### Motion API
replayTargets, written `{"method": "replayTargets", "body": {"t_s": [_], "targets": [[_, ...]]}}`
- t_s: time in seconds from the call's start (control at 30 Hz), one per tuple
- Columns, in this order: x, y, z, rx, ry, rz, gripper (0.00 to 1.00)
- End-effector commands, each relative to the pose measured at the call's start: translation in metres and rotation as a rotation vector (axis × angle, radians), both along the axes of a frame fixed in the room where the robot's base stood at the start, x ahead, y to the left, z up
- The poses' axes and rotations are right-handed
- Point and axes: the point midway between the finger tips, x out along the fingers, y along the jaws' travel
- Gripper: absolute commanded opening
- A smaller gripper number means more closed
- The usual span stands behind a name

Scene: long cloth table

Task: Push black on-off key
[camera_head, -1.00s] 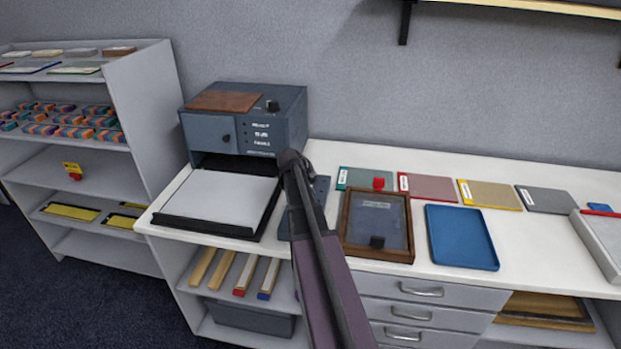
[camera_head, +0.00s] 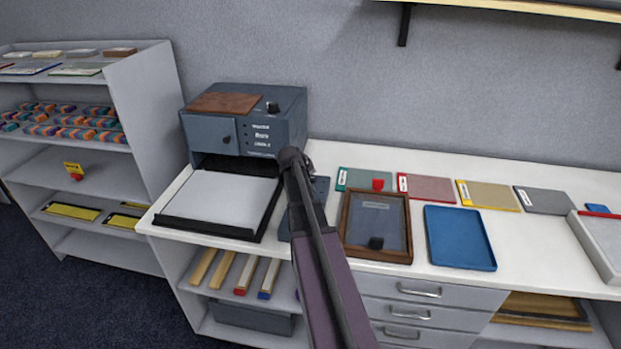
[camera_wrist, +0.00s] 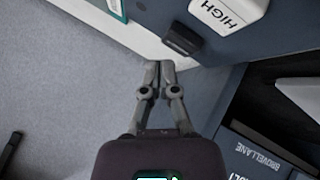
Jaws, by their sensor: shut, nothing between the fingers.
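The black on-off key (camera_wrist: 182,39) shows in the wrist view as a small dark block on a blue-grey panel (camera_wrist: 245,45), beside a white key marked HIGH (camera_wrist: 228,12). In the head view the panel (camera_head: 319,190) is flat on the white table, partly behind my arm; its keys cannot be made out there. My gripper (camera_wrist: 160,66) is shut and empty, its fingertips together. In the wrist view the tips appear just short of the black key; I see no contact, and the height gap cannot be told. My gripper is not clearly seen in the head view.
A blue-grey machine (camera_head: 284,125) with a black-rimmed tray (camera_head: 165,220) stands left of the panel. A teal board (camera_head: 350,179) lies behind, near the wall.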

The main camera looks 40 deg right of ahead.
Motion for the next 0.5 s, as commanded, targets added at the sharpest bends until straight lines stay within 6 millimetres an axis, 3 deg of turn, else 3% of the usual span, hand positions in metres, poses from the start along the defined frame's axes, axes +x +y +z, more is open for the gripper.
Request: {"method": "replayTargets", "body": {"t_s": [0.5], "targets": [[0.000, 0.000, 0.029, 0.000, 0.000, 0.000, 0.00]]}}
